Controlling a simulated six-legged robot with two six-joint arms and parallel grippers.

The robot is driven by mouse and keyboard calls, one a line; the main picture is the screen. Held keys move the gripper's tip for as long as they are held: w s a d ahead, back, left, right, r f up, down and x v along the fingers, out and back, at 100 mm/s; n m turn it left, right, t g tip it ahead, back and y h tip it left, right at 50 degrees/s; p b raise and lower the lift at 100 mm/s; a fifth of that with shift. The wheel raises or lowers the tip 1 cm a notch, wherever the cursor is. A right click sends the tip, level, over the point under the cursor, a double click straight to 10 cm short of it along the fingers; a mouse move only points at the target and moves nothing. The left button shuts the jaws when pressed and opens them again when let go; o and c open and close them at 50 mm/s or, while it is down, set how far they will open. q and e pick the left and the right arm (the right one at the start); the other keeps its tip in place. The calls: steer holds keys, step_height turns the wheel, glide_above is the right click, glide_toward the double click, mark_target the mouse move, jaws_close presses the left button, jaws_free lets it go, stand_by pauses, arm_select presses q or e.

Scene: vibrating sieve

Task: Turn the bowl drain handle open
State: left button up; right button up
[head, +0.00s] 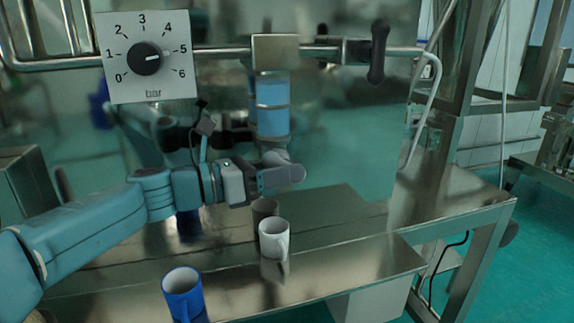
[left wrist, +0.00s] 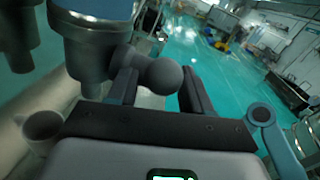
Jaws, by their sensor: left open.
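The bowl drain shows in the head view as an upright blue and grey cylinder (head: 271,108) below the pipe. In the left wrist view the same blue-grey cylinder (left wrist: 95,35) stands at upper left. A dark grey handle with a rounded end (left wrist: 164,76) sticks out from its lower part. My left gripper (head: 298,174) is at the foot of the cylinder in the head view. In the left wrist view the open left gripper (left wrist: 160,90) has the handle's rounded end between its fingers, closer to the left finger. Whether that finger touches it I cannot tell. My right gripper is not in view.
A bar dial panel (head: 147,85) and a black lever (head: 378,52) are on the pipe above. The bench's right side is clear.

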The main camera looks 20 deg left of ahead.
arm_select(q)
steer(key=shift+w+d, duration=0.3)
steer(key=shift+d, duration=0.15)
steer(key=shift+w, duration=0.1)
jaws_close()
steer(key=r+g+y+p, duration=0.1)
steer(key=y+p, duration=0.1)
steer(key=p, duration=0.8)
steer(key=shift+r+g, duration=0.3)
steer(key=g+y+p, duration=0.1)
steer(key=p, duration=0.4)
steer(key=g+y+p, duration=0.1)
steer(key=y+p, duration=0.1)
steer(key=p, duration=0.3)
steer(key=shift+f+m+g+p, duration=0.3)
steer(key=shift+f+p, duration=0.1)
steer(key=shift+a+f+g+y+p, duration=0.1)
steer(key=shift+f+g+y+p, duration=0.2)
steer(key=shift+g+y, duration=0.3)
steer(key=shift+f+g+y, duration=0.1)
steer(key=shift+g+y, duration=0.5)
steer(key=shift+y, duration=0.6)
steer(key=shift+a, duration=0.1)
